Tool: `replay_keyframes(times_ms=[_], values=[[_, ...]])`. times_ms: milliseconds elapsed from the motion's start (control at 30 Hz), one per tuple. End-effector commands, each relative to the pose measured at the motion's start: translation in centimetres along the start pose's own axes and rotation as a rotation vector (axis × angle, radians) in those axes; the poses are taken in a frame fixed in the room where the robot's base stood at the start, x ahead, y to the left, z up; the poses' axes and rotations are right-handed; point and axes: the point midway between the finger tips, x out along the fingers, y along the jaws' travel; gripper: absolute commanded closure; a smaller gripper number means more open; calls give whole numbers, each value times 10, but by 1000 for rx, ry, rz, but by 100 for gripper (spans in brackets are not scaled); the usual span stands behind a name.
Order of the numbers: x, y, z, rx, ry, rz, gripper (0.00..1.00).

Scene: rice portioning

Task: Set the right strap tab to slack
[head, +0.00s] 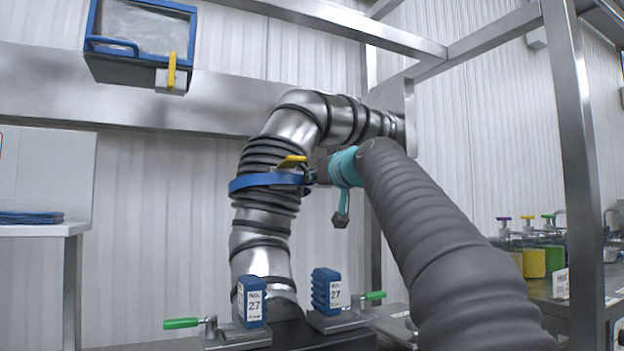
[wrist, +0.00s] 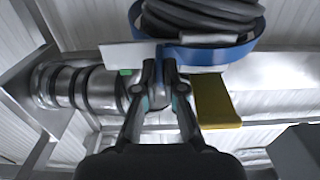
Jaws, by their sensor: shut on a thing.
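The blue strap (head: 262,180) rings the black ribbed sleeve (head: 268,203) on the bent steel pipe. A yellow strap tab (head: 291,161) stands out at the strap's right side, tilted. In the wrist view the tab (wrist: 217,101) lies just right of my fingertips, below the blue strap (wrist: 195,55). My gripper (head: 309,176) is at the strap's right side, shut at the tab's root; the fingers hide the exact grip. In the wrist view my gripper (wrist: 162,80) has a pale plate (wrist: 125,54) with a green mark (wrist: 125,72) on its left.
Two blue blocks marked 27 (head: 251,302) (head: 327,291) and green-handled clamps (head: 181,323) (head: 374,295) sit below the pipe. A steel post (head: 585,180) stands at right. A blue-framed box (head: 141,42) hangs at upper left.

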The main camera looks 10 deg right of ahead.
Motion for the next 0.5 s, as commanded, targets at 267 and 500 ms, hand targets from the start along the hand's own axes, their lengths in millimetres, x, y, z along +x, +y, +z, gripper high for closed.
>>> replay_keyframes(times_ms=[267, 500], values=[[-1, 4, -1, 1, 3, 7, 87], [0, 2, -1, 0, 2, 4, 67]])
